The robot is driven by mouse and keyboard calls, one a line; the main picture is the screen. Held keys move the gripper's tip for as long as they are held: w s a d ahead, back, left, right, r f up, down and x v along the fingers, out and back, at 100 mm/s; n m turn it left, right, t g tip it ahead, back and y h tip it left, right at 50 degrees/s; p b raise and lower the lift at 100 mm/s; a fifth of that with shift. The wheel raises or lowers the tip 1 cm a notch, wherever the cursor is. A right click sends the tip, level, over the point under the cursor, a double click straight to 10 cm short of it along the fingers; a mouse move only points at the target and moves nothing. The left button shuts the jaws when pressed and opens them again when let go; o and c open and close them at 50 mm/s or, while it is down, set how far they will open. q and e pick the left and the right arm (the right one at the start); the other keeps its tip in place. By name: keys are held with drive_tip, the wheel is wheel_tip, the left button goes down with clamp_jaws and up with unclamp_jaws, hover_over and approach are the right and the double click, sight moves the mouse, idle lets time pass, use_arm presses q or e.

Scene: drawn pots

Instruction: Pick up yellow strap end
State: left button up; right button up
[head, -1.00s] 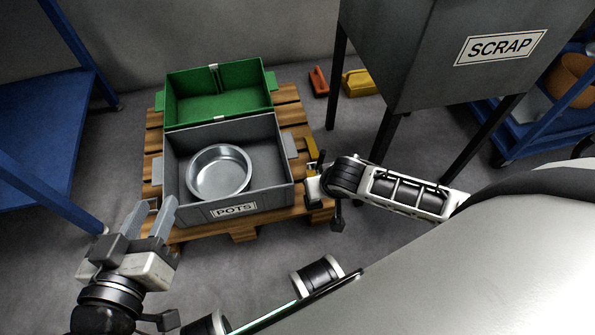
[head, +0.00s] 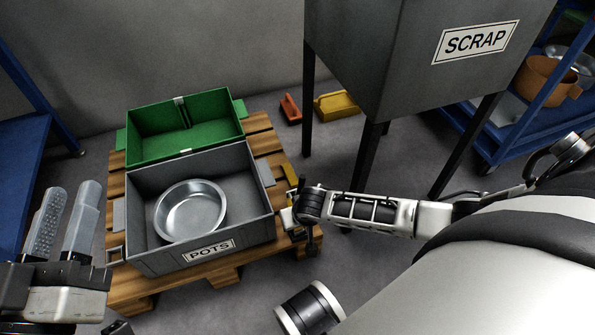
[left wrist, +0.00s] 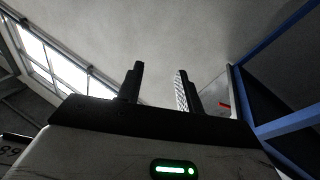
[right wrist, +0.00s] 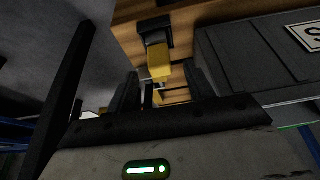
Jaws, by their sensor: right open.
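The yellow strap end (head: 291,175) hangs at the right side of the grey POTS crate (head: 140,215), by the pallet's right edge. It also shows in the right wrist view (right wrist: 160,62), hanging from a dark holder between and beyond my fingers. My right gripper (right wrist: 162,88) is open and points at the strap end, with no visible grip on it. In the head view my right gripper (head: 293,212) is partly hidden by its own wrist. My left gripper (head: 70,188) is open and empty at the left, fingers up; the left wrist view (left wrist: 157,75) shows its fingers apart.
A metal pan (head: 190,212) lies in the grey crate. A green crate (head: 150,148) stands behind it on the wooden pallet (head: 262,135). The SCRAP bin (head: 400,60) stands on legs at the right. Orange (head: 290,108) and yellow (head: 337,105) items lie on the floor.

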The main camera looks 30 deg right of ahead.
drive_tip(key=b+x, duration=0.2)
drive_tip(key=x, duration=0.2)
drive_tip(key=shift+b, duration=0.3)
use_arm(q)
drive_tip(key=r+m+h, duration=0.1)
drive_tip(key=r+m, duration=0.1)
drive_tip(key=r+m+t+h, duration=0.1)
drive_tip(key=m+h, duration=0.1)
drive_tip(key=r+m+h, duration=0.1)
drive_tip(key=r+m, duration=0.1)
drive_tip(key=shift+s+r+t+h, duration=0.3)
drive_tip(key=shift+t, duration=0.1)
use_arm(e)
drive_tip(key=c, duration=1.1)
drive_tip(key=shift+c, duration=0.2)
